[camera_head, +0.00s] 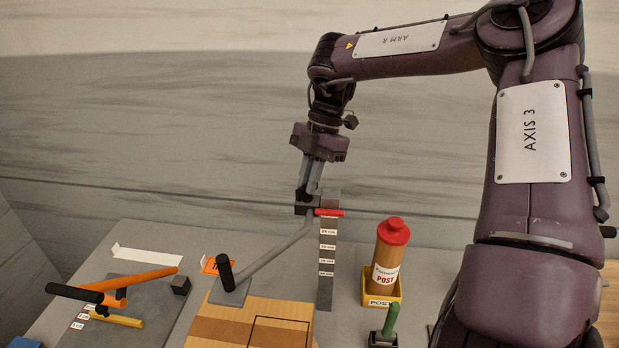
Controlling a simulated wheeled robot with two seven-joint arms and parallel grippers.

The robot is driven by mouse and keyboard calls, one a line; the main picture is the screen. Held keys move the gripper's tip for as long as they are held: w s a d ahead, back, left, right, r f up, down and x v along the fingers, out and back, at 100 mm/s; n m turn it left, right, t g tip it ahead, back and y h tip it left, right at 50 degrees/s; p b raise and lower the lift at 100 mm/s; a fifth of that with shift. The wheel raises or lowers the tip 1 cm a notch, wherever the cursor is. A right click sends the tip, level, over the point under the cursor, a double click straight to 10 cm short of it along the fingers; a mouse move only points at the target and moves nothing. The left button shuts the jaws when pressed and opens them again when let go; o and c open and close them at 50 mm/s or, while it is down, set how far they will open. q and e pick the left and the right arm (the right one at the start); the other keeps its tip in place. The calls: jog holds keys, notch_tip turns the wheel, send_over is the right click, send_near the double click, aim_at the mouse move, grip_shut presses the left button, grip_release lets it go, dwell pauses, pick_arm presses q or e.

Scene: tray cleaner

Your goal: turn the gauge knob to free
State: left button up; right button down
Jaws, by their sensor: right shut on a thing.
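My right gripper (306,205) reaches down from above and is shut at the top of a grey upright post (326,262). The post carries several small white labels and looks like the gauge. The gauge knob appears to be what it holds; the fingers hide most of it, and its setting cannot be read. A red piece (329,212) sits across the post just right of the fingertips. My left gripper is not in view.
A slanted grey bar (272,250) runs from near a black upright handle (225,272) to the fingertips. A red-capped cylinder (391,255) in a yellow holder (381,300) and a green handle (390,320) stand right.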

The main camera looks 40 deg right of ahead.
jog(key=n+g, duration=0.1)
jog(key=n, duration=0.2)
jog(key=n+g+h, duration=0.1)
jog(key=n, duration=0.3)
jog(key=shift+w, duration=0.2)
dwell(0.5)
jog(key=c, duration=1.5)
grip_release()
jog(key=shift+a+r, duration=0.1)
